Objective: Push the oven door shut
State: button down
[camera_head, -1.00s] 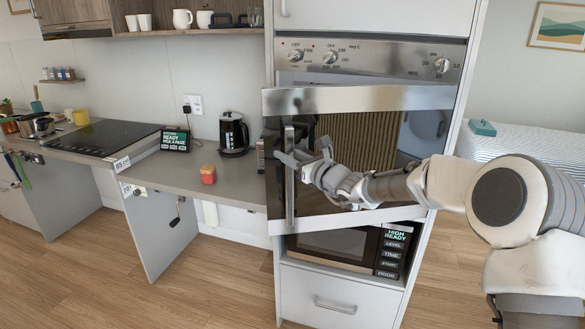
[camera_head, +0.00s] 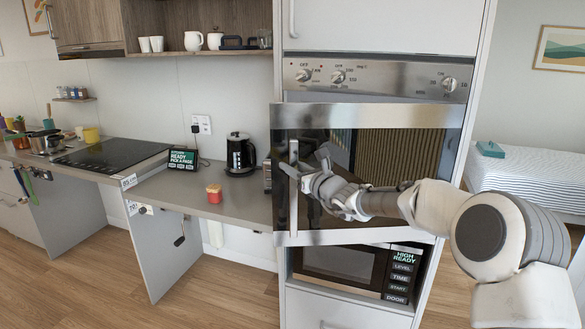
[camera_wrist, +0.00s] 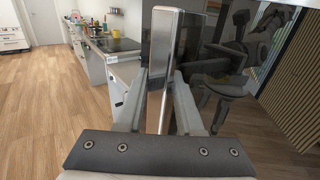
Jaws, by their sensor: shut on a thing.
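The oven door (camera_head: 400,112) has a dark glass pane in a steel frame. It stands slightly ajar; its left edge juts a little in front of the cabinet and its lower edge slants. Its upright steel handle (camera_head: 293,205) is near the left edge. My gripper (camera_head: 303,163) is shut on the handle, reaching in from the right. In the wrist view the handle (camera_wrist: 165,60) stands between the two fingers of my gripper (camera_wrist: 158,88), with the dark glass to the right. The fingers and arm hide part of the glass.
The oven control panel (camera_head: 385,78) is above the door, a microwave (camera_head: 340,262) below. A counter (camera_head: 235,200) with a red-and-cream object (camera_head: 214,193) and a black kettle (camera_head: 240,155) lies left. The wooden floor (camera_head: 215,300) in front is clear. A bed (camera_head: 535,175) stands at right.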

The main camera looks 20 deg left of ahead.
jog(key=c, duration=0.6)
grip_release()
jog(key=shift+w+d, duration=0.2)
jog(key=shift+d, duration=0.05)
jog(key=shift+c, duration=0.2)
jog(key=shift+s+a, duration=0.1)
jog(key=b+v, duration=0.2)
jog(key=v, duration=1.5)
jog(key=shift+s, duration=0.2)
